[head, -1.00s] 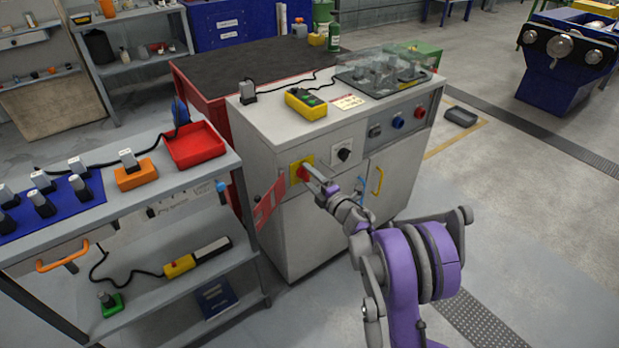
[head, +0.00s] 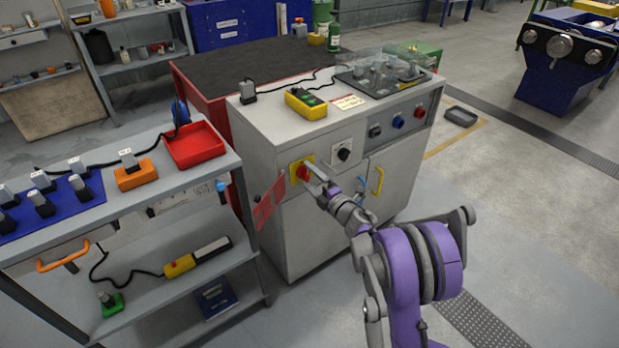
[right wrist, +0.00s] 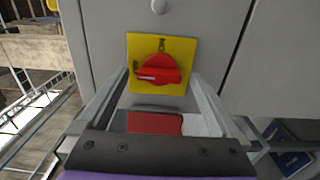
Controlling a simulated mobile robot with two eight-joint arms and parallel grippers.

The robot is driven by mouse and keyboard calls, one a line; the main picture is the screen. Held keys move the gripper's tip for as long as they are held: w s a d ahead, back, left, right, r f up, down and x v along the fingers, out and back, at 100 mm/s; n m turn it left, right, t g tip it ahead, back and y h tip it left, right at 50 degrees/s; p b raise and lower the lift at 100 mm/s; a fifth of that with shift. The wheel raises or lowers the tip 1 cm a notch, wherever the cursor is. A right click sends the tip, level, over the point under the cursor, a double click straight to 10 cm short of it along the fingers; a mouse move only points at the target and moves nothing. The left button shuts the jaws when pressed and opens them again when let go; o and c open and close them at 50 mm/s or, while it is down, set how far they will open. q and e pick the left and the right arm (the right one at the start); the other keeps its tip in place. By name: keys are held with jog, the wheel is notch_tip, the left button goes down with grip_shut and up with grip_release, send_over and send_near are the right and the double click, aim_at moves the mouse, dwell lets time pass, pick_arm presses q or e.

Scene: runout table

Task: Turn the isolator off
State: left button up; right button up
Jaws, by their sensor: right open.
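The isolator is a red rotary knob (right wrist: 158,71) on a square yellow plate (right wrist: 178,46), on the front of the grey cabinet (head: 336,225). In the right wrist view the knob's grip lies roughly crosswise, with a pale mark at its left. Small dark marks sit on the plate above and left of the knob. It also shows in the head view (head: 303,173). My right gripper (head: 318,174) is open in front of it, one finger to each side of the knob in the wrist view. I cannot tell whether either finger touches it. My left gripper is out of view.
A black rotary switch (head: 344,154) sits right of the isolator, with a yellow door handle (head: 377,180) below. Red cards (head: 268,201) hang at the cabinet's left edge. A shelved bench (head: 215,180) stands close on the left. Floor to the right is mostly clear.

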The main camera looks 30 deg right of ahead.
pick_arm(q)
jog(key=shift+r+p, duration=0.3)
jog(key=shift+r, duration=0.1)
pick_arm(e)
jog(key=s, duration=1)
jog(key=shift+d, duration=0.4)
jog(key=s+a+r+m+g+h, duration=0.35)
jog(key=r+m+h, duration=0.3)
jog(key=m, duration=0.45)
jog(key=s+a+f+m+g+y, duration=0.2)
jog(key=s+a+f+m+g, duration=0.25)
jog(key=s+a, duration=0.65)
jog(key=s+a+f+m+g+y, duration=0.4)
jog(key=s+a, duration=0.3)
jog(key=s, duration=0.7)
pick_arm(q)
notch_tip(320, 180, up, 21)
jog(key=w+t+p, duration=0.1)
jog(key=p, duration=1.7)
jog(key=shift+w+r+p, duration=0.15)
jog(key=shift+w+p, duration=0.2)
jog(key=shift+p, duration=0.05)
pick_arm(e)
notch_tip(320, 180, up, 20)
jog(key=h, duration=0.1)
jog(key=shift+w+g, duration=0.3)
jog(key=shift+w, duration=0.15)
